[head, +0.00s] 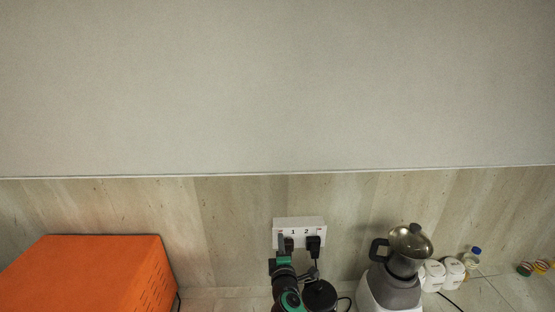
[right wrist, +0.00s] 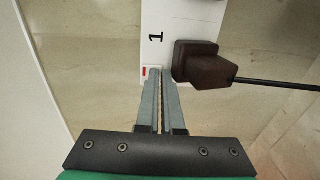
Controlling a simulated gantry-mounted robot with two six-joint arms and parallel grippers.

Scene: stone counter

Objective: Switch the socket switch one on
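The white socket strip (head: 299,224) is fixed low on the wall and marked 1 and 2. Black plugs sit in it, one (head: 313,244) under the 2. In the right wrist view the strip (right wrist: 190,18) shows on its side, with the 1, a dark plug (right wrist: 203,64) and a small switch with a red mark (right wrist: 145,71). My right gripper (right wrist: 160,73) is shut and empty, its fingertips at the strip's edge between that switch and the plug. They partly cover the switch area; I cannot tell if they touch. In the head view it (head: 281,242) is below the 1. My left gripper is not in view.
An orange box-shaped appliance (head: 90,270) stands at the left. A grey and white blender-like machine (head: 396,280) stands at the right, with white canisters (head: 443,272) and a bottle (head: 472,257) beyond. A dark round-topped object (head: 319,294) is beside my right arm.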

